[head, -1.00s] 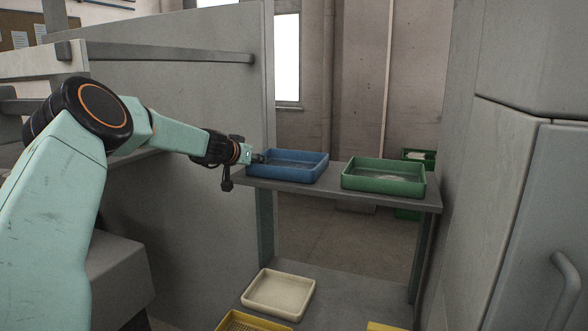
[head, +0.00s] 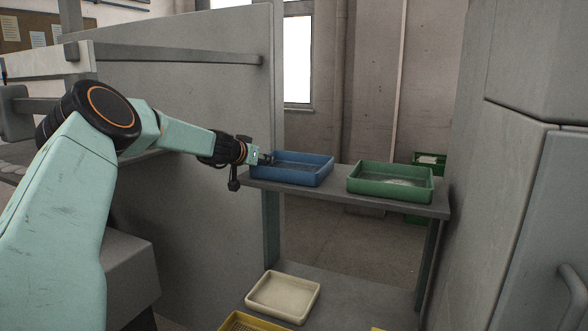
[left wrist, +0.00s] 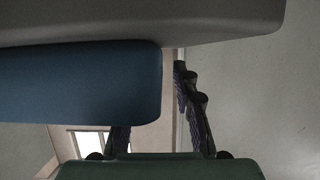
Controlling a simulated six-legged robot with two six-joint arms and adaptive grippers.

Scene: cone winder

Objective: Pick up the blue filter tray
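The blue filter tray (head: 305,180) stands on the left part of the grey shelf in the head view. My left gripper (head: 267,159) is at the tray's left rim, with its fingertips over that edge. In the left wrist view the blue tray (left wrist: 80,85) fills the left side. The fingers of my left gripper (left wrist: 155,110) stand apart there. One finger is partly hidden by the tray, and the other is just right of the tray's end with a narrow gap. My right gripper is not in view.
A green tray (head: 392,183) stands right of the blue one on the shelf (head: 340,197). A cream tray (head: 283,296) and a yellow tray (head: 250,323) are lower down. A grey panel (head: 200,90) rises on the left, and a grey cabinet (head: 530,210) stands on the right.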

